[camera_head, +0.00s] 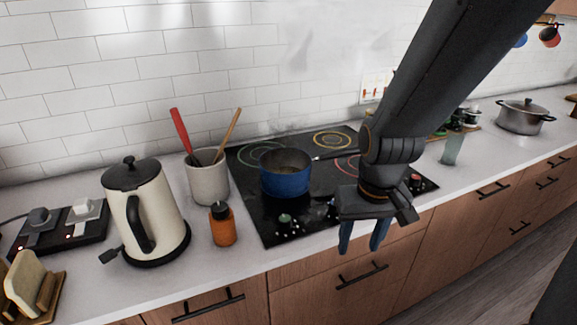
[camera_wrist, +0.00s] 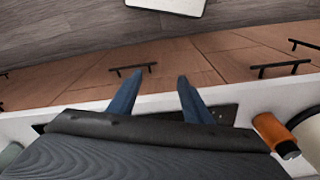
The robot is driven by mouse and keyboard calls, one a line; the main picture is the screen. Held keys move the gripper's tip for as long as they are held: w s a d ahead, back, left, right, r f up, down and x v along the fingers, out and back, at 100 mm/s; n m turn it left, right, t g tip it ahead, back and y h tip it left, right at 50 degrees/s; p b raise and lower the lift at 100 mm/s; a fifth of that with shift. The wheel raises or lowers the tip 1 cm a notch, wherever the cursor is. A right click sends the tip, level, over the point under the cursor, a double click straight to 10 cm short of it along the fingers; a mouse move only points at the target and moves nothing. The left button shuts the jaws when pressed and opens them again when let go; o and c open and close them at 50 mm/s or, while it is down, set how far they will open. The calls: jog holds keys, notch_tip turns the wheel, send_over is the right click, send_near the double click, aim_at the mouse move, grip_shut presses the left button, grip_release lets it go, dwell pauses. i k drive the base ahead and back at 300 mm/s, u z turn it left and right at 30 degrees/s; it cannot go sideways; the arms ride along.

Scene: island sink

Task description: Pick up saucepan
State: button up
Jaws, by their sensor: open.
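A blue saucepan (camera_head: 286,178) with a dark inside stands upright on the black cooktop (camera_head: 262,222). Its handle (camera_head: 334,155) points right and slightly back, and its far end passes behind my arm. My gripper (camera_head: 362,238) hangs fingers down to the right of the saucepan, over the counter's front edge, apart from the pan. In the wrist view the two blue-grey fingers (camera_wrist: 158,95) are spread with nothing between them. The saucepan does not show in the wrist view.
Left of the cooktop stand an orange bottle (camera_head: 222,226), a utensil crock (camera_head: 208,178) and a cream kettle (camera_head: 146,212). A grey lidded pot (camera_head: 524,117) stands far right. A glass (camera_head: 453,149) stands right of the cooktop. Tiled wall rises behind.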

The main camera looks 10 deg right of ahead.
aim_at(287, 182)
jog(key=u, duration=2.3)
jog(key=k, duration=1.65)
jog(key=z, duration=2.15)
jog(key=i, duration=1)
